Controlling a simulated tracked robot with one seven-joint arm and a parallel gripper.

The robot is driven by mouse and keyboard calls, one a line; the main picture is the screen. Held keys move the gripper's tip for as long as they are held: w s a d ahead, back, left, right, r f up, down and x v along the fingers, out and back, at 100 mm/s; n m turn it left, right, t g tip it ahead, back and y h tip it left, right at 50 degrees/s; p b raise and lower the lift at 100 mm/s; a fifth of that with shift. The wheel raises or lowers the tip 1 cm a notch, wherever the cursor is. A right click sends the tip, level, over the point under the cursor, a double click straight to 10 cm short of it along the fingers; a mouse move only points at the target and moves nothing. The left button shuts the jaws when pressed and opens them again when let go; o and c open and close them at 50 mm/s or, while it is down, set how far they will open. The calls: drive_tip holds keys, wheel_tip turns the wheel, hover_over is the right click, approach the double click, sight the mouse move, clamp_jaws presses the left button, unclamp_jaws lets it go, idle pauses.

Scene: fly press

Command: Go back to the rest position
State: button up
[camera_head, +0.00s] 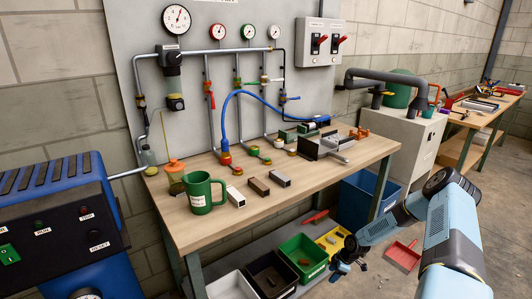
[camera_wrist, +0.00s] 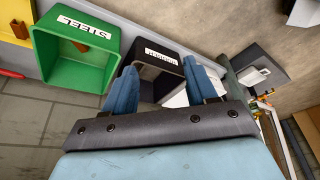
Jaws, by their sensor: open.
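My gripper (camera_head: 342,268) hangs in front of the workbench at the lower middle of the head view, below the tabletop and beside the bins. In the wrist view its two blue fingers (camera_wrist: 160,68) stand apart with nothing held between them. Behind them are a black bin (camera_wrist: 146,52) with a label and, to the left, a green bin (camera_wrist: 55,60) labelled STEEL. My blue arm reaches in from the lower right of the head view.
The workbench (camera_head: 255,208) holds a green mug (camera_head: 200,194), several small blocks and a vice (camera_head: 325,147). Green (camera_head: 305,257) and yellow (camera_head: 333,238) bins stand below, near my gripper. A blue bin (camera_head: 362,205) and red dustpan (camera_head: 403,256) are nearby. A blue machine (camera_head: 60,215) stands left.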

drive_tip(key=w+d+r+m+h, duration=0.1)
drive_tip(key=d+r+m+h, duration=0.1)
drive_tip(key=r, duration=1.7)
drive_tip(key=w+d+r+m+h, duration=0.1)
drive_tip(key=r+m+h, duration=0.15)
drive_tip(key=r, duration=1.65)
drive_tip(key=s+a+r+m+t+h, duration=0.15)
drive_tip(key=s+r, duration=0.35)
drive_tip(key=r, duration=0.5)
drive_tip(key=s+a+r+m, duration=0.15)
drive_tip(key=s+r, duration=0.25)
drive_tip(key=r, duration=0.5)
drive_tip(key=s+a+r+m+t, duration=0.1)
drive_tip(key=s+r, duration=0.4)
drive_tip(key=s, duration=0.5)
drive_tip(key=s+a+r+m+t+y, duration=0.1)
drive_tip(key=s+a+r+m, duration=0.3)
drive_tip(key=s, duration=0.5)
drive_tip(key=s+a+r+m+t+y, duration=0.1)
drive_tip(key=s+a+r+m, duration=0.1)
drive_tip(key=s+r, duration=0.5)
drive_tip(key=s+m, duration=0.1)
drive_tip(key=s, duration=0.2)
drive_tip(key=shift+s+a, duration=0.15)
drive_tip(key=shift+s, duration=0.15)
